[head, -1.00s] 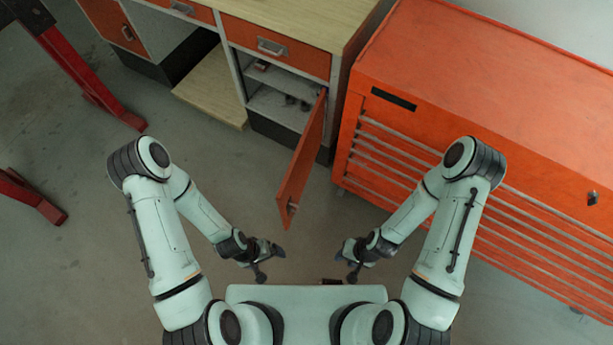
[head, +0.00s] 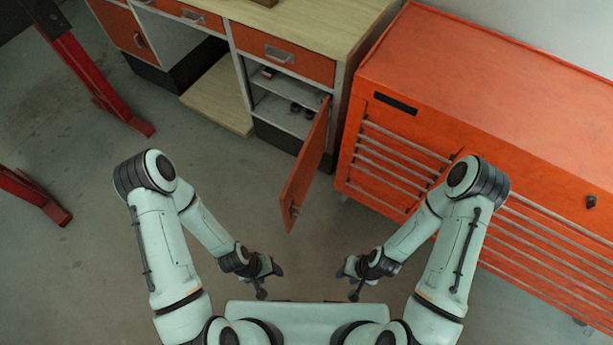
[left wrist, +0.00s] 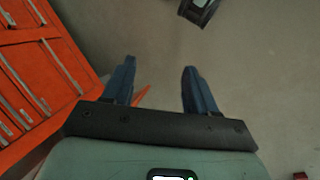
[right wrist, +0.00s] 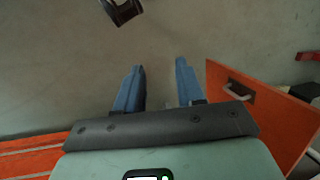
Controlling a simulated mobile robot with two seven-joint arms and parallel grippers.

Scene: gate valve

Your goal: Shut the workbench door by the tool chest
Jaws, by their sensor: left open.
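The orange workbench door (head: 306,170) hangs open below a drawer in the head view, swung out toward me. Its handle (head: 294,210) is near the free edge. The door and its grey handle (right wrist: 239,90) also show at the right of the right wrist view. The orange tool chest (head: 480,90) stands just right of the door. My left gripper (head: 270,281) is open and empty, below and left of the door's free edge. My right gripper (head: 347,280) is open and empty, below and right of it. Neither touches the door.
The workbench (head: 310,22) has a wooden top and an open cupboard (head: 285,100) with shelves holding small dark items. A low wooden board (head: 218,98) lies left of it. Red metal legs (head: 90,75) stand at the far left. The floor around the door is clear.

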